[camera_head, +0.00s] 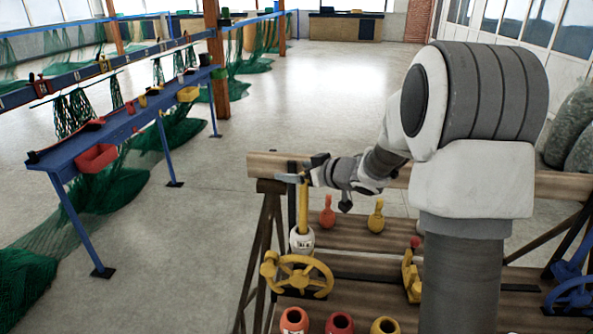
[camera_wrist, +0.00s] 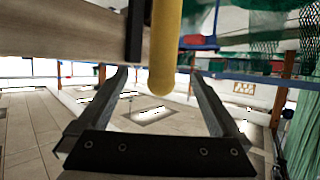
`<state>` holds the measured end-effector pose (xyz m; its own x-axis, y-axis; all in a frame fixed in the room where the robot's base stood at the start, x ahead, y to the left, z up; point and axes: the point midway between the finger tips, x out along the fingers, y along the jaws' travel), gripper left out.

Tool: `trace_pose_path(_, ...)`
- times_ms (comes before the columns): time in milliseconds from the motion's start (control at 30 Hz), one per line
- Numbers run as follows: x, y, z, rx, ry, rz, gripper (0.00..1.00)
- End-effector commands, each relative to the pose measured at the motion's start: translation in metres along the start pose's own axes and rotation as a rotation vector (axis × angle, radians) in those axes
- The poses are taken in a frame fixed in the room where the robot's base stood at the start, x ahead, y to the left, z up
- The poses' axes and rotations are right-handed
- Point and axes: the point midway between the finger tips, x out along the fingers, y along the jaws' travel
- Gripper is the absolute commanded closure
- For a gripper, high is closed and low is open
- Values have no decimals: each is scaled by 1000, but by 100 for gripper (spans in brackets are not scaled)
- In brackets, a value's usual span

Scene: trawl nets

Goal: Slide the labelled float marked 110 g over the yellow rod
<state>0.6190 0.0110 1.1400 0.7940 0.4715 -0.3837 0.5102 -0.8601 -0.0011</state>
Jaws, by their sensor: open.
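The yellow rod (camera_head: 303,206) stands upright near the left end of the wooden bench. A white float (camera_head: 301,241) with a dark printed label surrounds the rod's lower part; the label is too small to read. My gripper (camera_head: 293,178) is open at the top of the rod, above the float and apart from it. In the wrist view the rod (camera_wrist: 165,45) shows with its rounded end between the spread fingers (camera_wrist: 160,73). No float shows in that view.
A yellow handwheel (camera_head: 298,275) sits just in front of the float. A red float (camera_head: 327,216) and a yellow float (camera_head: 376,218) stand to the right. Orange (camera_head: 294,321), red (camera_head: 339,324) and yellow (camera_head: 385,326) hollow pieces line the front. A wooden beam (camera_head: 268,165) runs behind.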

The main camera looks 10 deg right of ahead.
Motion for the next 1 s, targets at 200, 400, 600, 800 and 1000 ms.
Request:
trace_pose_path(200, -37, 2, -2, 0, 1, 5, 0)
trace_pose_path(400, -87, 1, -3, 0, 2, 6, 0)
trace_pose_path(600, -133, 1, -2, 0, 2, 5, 0)
trace_pose_path(800, -162, 1, -1, 1, 2, 3, 0)
trace_pose_path(1000, -171, 0, 0, 0, 1, 1, 0)
